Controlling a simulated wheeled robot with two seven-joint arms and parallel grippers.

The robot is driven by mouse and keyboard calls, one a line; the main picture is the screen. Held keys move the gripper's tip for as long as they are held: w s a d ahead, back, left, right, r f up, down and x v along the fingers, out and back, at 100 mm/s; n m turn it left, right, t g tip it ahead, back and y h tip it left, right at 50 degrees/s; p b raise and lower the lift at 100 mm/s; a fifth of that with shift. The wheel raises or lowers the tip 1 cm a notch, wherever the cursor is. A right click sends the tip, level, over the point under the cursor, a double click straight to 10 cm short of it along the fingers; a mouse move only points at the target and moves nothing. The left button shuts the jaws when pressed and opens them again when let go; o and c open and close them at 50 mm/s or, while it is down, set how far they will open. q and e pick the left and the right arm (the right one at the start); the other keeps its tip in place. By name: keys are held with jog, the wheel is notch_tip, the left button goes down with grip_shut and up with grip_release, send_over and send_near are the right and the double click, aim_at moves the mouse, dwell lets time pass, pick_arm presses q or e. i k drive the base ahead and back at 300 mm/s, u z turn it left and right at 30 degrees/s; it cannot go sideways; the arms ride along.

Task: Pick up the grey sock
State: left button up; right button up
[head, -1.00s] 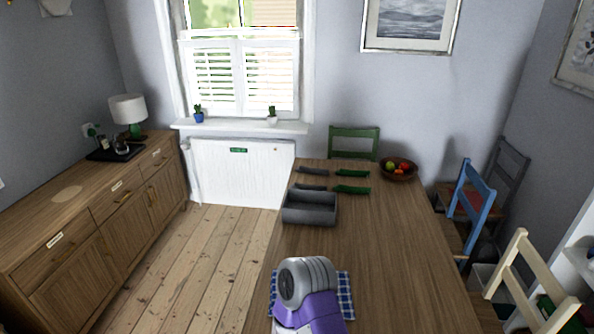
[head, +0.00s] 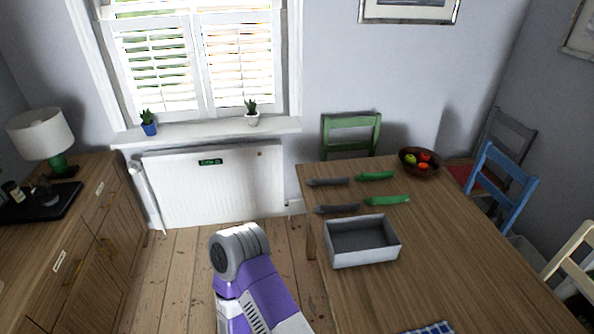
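Two long, flat dark grey pieces that look like socks lie on the wooden table's far left part. One grey sock (head: 328,182) is farther back, and the other grey sock (head: 337,209) is nearer, just behind the grey box. Each has a green piece of similar shape at its right, a far green one (head: 375,176) and a near green one (head: 387,200). Nothing of mine touches them. A purple and grey link of my arm rises at the bottom, left of the table. Neither gripper shows.
An open, empty grey box (head: 362,254) stands on the table (head: 450,245) in front of the socks. A fruit bowl (head: 420,161) is at the far right corner, and a blue checked cloth (head: 432,328) at the near edge. Chairs surround the table; a sideboard (head: 75,230) stands left.

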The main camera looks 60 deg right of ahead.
aim_at(337, 181)
jog(key=i, duration=1.4)
jog(key=z, duration=2.25)
jog(key=i, duration=2.15)
